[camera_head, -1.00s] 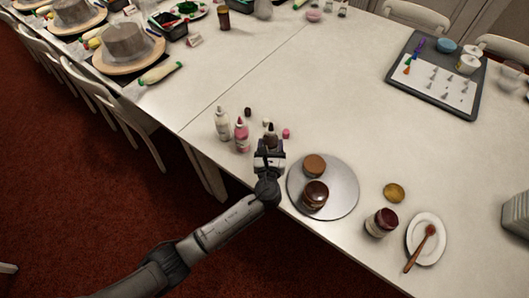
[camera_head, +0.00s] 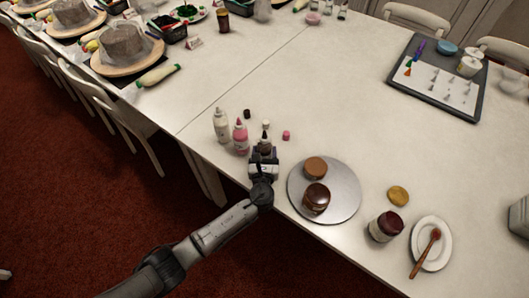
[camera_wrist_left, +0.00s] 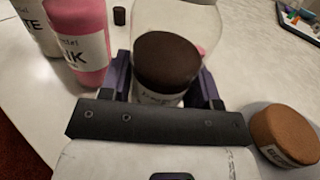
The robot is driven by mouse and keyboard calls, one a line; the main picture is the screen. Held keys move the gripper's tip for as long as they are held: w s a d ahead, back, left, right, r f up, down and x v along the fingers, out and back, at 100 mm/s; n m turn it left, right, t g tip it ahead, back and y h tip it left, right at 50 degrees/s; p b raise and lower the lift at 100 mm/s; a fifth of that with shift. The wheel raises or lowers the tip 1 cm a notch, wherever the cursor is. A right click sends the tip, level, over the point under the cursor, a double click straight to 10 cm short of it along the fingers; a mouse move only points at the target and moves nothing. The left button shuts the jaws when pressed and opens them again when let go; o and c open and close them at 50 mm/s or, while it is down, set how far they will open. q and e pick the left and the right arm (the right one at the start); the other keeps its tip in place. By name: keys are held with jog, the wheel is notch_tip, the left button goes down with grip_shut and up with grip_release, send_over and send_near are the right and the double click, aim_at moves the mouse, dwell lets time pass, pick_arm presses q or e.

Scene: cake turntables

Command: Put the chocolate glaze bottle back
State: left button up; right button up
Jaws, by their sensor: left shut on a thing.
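My right gripper is not in view.
A round grey board (camera_head: 344,184) to the right holds a brown-topped piece (camera_head: 315,166) and a glazed dark one (camera_head: 316,196). Small caps, a pink one (camera_head: 286,135) among them, lie behind the bottles.

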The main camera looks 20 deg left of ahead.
pick_arm(q)
jog(key=shift+o, duration=1.3)
jog(key=shift+f, duration=0.15)
jog(key=o, duration=0.4)
jog(key=shift+o, duration=0.2)
jog(key=shift+s, duration=0.15)
jog(key=p+v, duration=0.2)
jog(key=v, duration=0.8)
jog(key=shift+s+d, duration=0.15)
jog(key=shift+s, duration=0.05)
jog(key=shift+s+d, duration=0.15)
jog(key=shift+s, duration=0.45)
